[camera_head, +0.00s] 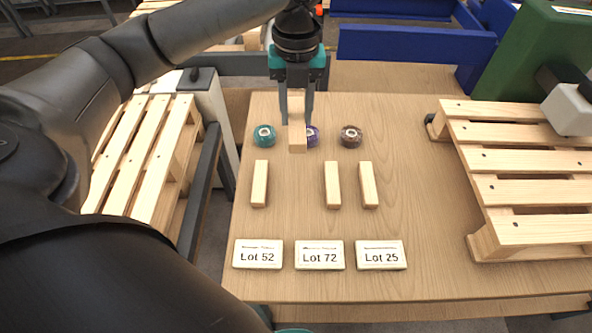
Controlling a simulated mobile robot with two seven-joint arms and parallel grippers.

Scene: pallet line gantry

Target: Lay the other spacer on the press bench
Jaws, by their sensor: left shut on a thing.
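My left gripper (298,112) reaches in from the top, pointing down over the far part of the wooden bench (425,235). It is shut on a pale wooden spacer (298,143), a narrow block held between its fingers. I cannot tell for sure whether this block is clear of the bench top. Three similar wooden spacers lie apart on the bench: one on the left (260,184), one in the middle (332,185) and one to its right (368,185).
Behind the spacers are a teal roll (264,135), a purple roll (314,135) partly hidden by the held spacer, and a brown roll (350,136). Plates Lot 52 (258,254), Lot 72 (319,255) and Lot 25 (381,255) lie nearer. A pallet (520,160) stands right.

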